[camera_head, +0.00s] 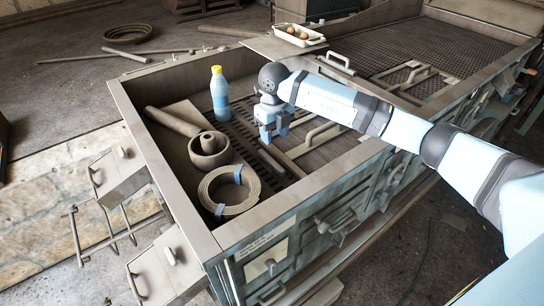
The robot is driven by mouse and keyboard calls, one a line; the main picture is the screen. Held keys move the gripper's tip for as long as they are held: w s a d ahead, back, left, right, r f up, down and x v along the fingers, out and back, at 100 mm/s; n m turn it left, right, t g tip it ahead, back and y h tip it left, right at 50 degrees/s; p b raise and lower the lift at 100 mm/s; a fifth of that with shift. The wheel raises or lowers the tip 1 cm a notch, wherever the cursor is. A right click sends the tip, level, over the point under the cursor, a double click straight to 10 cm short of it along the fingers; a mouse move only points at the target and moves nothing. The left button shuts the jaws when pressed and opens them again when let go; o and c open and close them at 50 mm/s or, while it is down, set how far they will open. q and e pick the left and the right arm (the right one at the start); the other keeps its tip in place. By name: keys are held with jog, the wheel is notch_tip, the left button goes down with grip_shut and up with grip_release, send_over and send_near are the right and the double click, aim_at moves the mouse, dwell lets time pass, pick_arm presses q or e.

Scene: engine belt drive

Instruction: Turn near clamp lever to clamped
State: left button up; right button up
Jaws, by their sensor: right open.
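Two grey boxes stick out from the left side of the bench, each with a small pale lever on top. The nearer lever (171,256) is on the box at the lower left; the farther lever (122,152) is on the box above it. Which way either counts as clamped I cannot tell. My right gripper (273,131) points down over the tray part of the bench, open and with nothing seen between its blue fingers. It is well apart from both levers, to their right. My left gripper is not in view.
The bench (165,72) has a raised rim. Inside are a coiled belt (228,192), a grey pulley with a shaft (209,150), a blue bottle with a yellow cap (219,94) and slotted grating. A white tray (299,35) stands behind. A wire rack (77,238) hangs at the left.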

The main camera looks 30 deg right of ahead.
aim_at(274, 162)
notch_tip(274, 162, down, 10)
jog(key=shift+w+r+p, duration=0.1)
jog(key=shift+p, duration=0.9)
jog(key=shift+f, duration=0.65)
grip_shut()
